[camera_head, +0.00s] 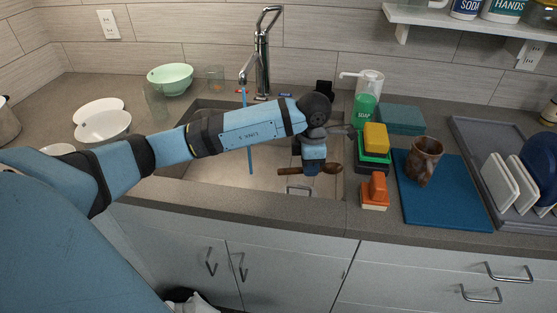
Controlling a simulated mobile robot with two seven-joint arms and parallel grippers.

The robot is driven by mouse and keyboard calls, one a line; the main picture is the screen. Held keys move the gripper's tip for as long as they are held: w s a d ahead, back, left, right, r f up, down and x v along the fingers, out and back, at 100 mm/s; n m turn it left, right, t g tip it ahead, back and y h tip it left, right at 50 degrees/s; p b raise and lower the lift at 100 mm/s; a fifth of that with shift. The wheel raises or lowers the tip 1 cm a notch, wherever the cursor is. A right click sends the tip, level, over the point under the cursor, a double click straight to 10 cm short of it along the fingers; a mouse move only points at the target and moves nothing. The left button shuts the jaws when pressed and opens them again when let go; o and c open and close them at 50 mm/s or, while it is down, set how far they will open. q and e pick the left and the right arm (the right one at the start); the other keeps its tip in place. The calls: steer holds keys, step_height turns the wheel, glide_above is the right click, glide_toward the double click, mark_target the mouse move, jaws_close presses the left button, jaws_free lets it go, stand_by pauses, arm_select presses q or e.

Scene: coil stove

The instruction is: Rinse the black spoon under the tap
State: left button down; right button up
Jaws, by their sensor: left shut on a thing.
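My left arm reaches in from the left over the sink (225,190). My left gripper (314,171) points down above the right part of the basin and is shut on a spoon (291,172). The spoon looks dark brown rather than black and lies about level, sticking out on both sides of the fingers. The metal tap (263,55) stands behind the sink. A thin blue stream of water (250,155) falls from its spout, partly hidden behind my arm. The spoon is right of the stream and apart from it. My right gripper is not in view.
Right of the sink stand a green soap bottle (366,102), stacked sponges (375,138), an orange brush (376,190), and a brown mug (424,160) on a blue mat (440,205). A dish rack (485,145) is farther right. Bowls (170,78) and glasses stand left.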

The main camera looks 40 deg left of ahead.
arm_select(q)
steer(key=n, duration=0.2)
steer(key=a+n, duration=0.1)
steer(key=n, duration=0.2)
steer(key=shift+s+a+f+n, duration=0.2)
steer(key=shift+s+a+n, duration=0.1)
steer(key=shift+s+a, duration=0.1)
steer(key=w+a+f+n+b, duration=0.1)
steer(key=a+f+n+b, duration=0.1)
steer(key=a+n, duration=0.7)
steer(key=w+a+f+n+b, duration=0.2)
steer(key=a+n, duration=0.7)
steer(key=a, duration=0.1)
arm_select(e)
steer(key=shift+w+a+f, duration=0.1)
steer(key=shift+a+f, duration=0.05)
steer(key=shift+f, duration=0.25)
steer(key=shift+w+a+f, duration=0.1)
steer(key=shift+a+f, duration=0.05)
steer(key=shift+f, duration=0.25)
arm_select(q)
steer(key=shift+w+d, duration=0.1)
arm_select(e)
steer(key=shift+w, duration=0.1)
arm_select(q)
steer(key=shift+w, duration=0.1)
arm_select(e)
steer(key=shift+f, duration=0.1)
